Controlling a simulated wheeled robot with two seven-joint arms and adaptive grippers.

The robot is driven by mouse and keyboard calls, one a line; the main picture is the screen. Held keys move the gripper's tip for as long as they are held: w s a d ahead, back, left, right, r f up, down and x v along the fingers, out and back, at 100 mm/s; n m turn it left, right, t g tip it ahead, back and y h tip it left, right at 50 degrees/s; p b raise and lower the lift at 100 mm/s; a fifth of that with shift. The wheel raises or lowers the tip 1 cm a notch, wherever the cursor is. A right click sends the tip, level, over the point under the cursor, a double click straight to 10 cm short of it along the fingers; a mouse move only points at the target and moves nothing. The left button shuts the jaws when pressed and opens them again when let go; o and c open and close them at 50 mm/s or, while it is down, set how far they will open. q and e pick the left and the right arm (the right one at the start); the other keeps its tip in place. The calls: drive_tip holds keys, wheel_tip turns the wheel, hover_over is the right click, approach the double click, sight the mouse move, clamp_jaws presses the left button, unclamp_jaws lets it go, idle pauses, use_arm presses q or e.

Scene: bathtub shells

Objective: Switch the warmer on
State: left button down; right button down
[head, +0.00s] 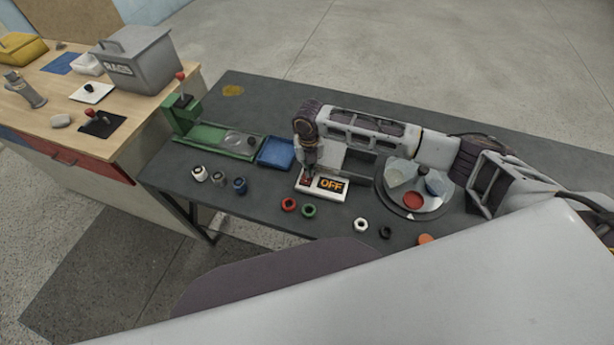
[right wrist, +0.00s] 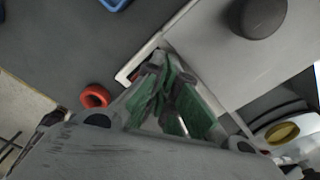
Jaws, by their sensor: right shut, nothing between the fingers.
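The warmer's white front panel (head: 309,190) lies on the dark table, with a lit display (head: 331,184) reading OFF in orange. A red switch (head: 304,182) is at the left end of the panel. My right gripper (head: 308,172) points down right at the switch, shut and empty, and partly hides it. I cannot tell whether the fingertips touch it. In the right wrist view the green-padded fingers (right wrist: 172,100) are close together over the panel's edge (right wrist: 138,66). My left gripper is not in view.
A blue tray (head: 276,153) and a green fixture (head: 210,136) stand left of the panel. Red (head: 289,204) and green (head: 309,211) rings lie in front. A round turntable (head: 412,212) with several pieces is at the right, under my right arm.

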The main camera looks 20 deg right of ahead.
drive_tip(key=shift+s+f, duration=0.1)
drive_tip(key=shift+f, duration=0.4)
idle(0.6)
drive_tip(key=shift+r+p, duration=2.35)
drive_tip(key=shift+r, duration=0.1)
drive_tip(key=shift+r+p, duration=0.9)
drive_tip(key=shift+r, duration=0.2)
drive_tip(key=shift+f, duration=0.1)
